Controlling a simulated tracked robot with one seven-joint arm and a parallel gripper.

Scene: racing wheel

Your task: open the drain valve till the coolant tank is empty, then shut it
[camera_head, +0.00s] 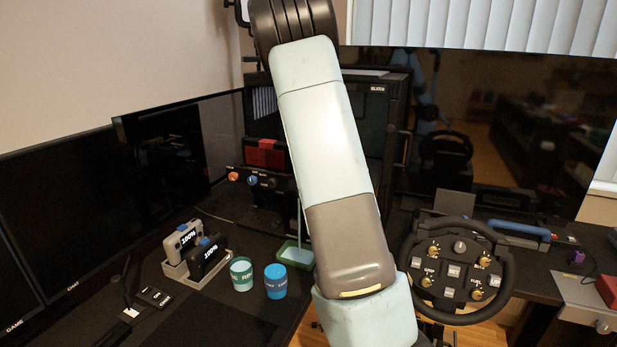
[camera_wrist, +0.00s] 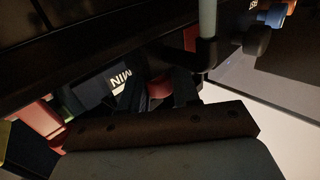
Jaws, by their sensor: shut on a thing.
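In the wrist view my gripper (camera_wrist: 160,103) is at the bottom middle, its dark fingers closed around a small red part (camera_wrist: 159,87), which looks like the drain valve handle. Beside it is a dark elbow spout (camera_wrist: 206,52), with a pale column (camera_wrist: 207,18) at its end that looks like running coolant. A dark panel marked MIN (camera_wrist: 121,80) is close by; no tank level can be read. In the head view a thin pale column (camera_head: 299,222) drops into a green tray (camera_head: 294,254) holding pale liquid. My arm hides the gripper and valve there.
Orange (camera_head: 233,176) and blue (camera_head: 252,180) knobs sit left of the valve area. A green cup (camera_head: 241,274), a blue cup (camera_head: 275,281) and a battery dock (camera_head: 196,266) stand on the left desk. The racing wheel (camera_head: 457,270) is right of my arm.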

